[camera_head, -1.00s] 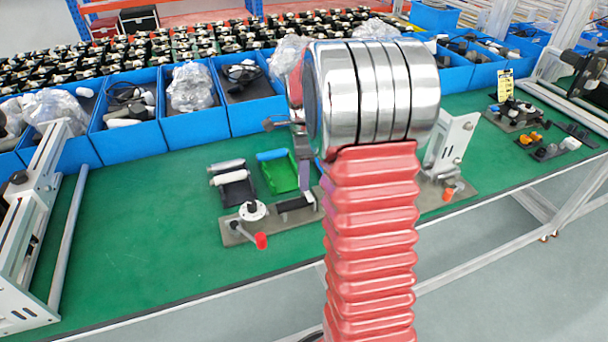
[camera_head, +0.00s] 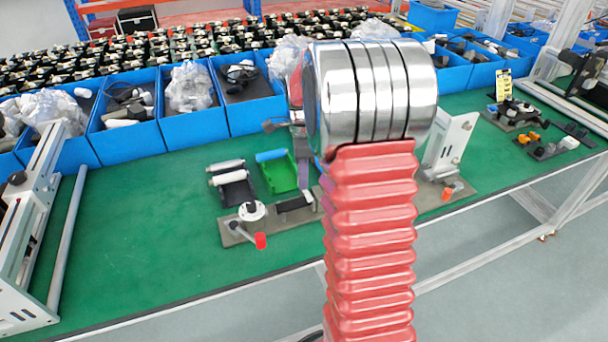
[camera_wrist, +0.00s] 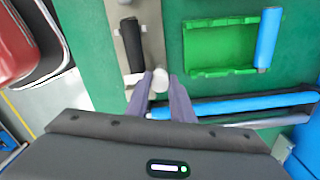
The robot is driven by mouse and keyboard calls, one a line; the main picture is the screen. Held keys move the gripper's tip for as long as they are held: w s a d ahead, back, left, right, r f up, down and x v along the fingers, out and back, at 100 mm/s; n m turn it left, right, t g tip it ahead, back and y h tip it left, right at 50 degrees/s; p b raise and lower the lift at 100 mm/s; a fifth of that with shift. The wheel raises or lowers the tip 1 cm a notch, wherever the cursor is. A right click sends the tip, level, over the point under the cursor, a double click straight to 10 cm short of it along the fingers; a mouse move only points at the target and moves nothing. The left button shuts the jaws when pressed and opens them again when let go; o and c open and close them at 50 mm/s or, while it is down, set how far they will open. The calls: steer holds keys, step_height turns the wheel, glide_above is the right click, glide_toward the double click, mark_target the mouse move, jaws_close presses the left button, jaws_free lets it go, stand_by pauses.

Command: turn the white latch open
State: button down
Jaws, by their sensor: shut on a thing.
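In the wrist view the white latch (camera_wrist: 160,79), a small rounded white piece, sits between the two fingertips of my gripper (camera_wrist: 160,88), which is shut on it. It stands at the edge of a grey metal plate (camera_wrist: 153,30), just beyond the end of a black bar (camera_wrist: 131,45). In the head view my gripper (camera_head: 304,188) points down to the plate beside the black bar (camera_head: 295,203). The latch cannot be made out there, and my red arm hides part of the plate.
A green holder with a blue roller (camera_head: 278,172) and a black one with a white roller (camera_head: 232,187) lie behind the plate. A red-tipped lever (camera_head: 260,240) is at the plate's left end. Blue bins (camera_head: 195,120) line the back.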

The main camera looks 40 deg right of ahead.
steer(key=shift+a+n, duration=0.1)
steer(key=shift+n, duration=1.2)
steer(key=n, duration=0.6)
steer(key=shift+a, duration=0.1)
steer(key=n, duration=0.4)
steer(key=shift+s+n, duration=0.1)
steer(key=shift+n, duration=0.2)
steer(key=n, duration=0.4)
steer(key=shift+s+n, duration=0.1)
steer(key=shift+n, duration=0.3)
steer(key=c, duration=1.5)
jaws_free()
steer(key=shift+c, duration=0.2)
